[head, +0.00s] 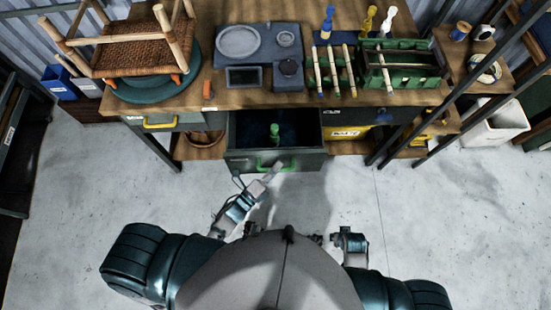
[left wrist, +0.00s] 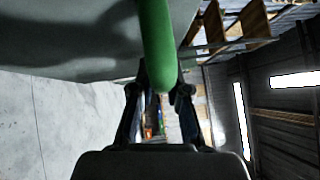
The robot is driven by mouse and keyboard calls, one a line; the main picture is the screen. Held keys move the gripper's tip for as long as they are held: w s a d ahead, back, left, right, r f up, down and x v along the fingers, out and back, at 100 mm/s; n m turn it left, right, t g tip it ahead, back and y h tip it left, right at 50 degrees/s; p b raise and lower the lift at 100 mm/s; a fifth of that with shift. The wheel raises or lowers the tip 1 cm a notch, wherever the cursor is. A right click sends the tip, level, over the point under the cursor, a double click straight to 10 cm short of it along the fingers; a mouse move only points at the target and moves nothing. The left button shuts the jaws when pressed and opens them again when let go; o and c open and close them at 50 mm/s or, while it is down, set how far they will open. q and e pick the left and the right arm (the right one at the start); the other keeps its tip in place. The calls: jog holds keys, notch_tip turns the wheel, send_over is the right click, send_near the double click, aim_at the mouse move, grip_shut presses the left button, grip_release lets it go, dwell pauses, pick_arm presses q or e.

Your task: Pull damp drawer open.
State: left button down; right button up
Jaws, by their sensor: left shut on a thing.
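The drawer with the green handle (head: 291,166) stands pulled out from under the workbench, and its dark inside (head: 250,125) shows from above. A green object (head: 274,131) is inside it. My left gripper (head: 271,173) is at the front of this drawer and shut on the handle. In the left wrist view the green handle (left wrist: 157,45) runs between the two fingers of my left gripper (left wrist: 162,92). My right gripper (head: 345,233) hangs low at the right of my body, away from the drawer; its jaws are too small to read.
The floor in front is clear.

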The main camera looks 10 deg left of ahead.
pick_arm(q)
jog(key=shift+s+d+f, duration=0.1)
jog(key=shift+s+f, duration=0.2)
jog(key=shift+s, duration=0.3)
jog(key=c, duration=1.1)
grip_release()
jog(key=shift+c, duration=0.2)
jog(key=shift+w+r, duration=0.1)
jog(key=shift+w, duration=0.05)
jog(key=v, duration=1.2)
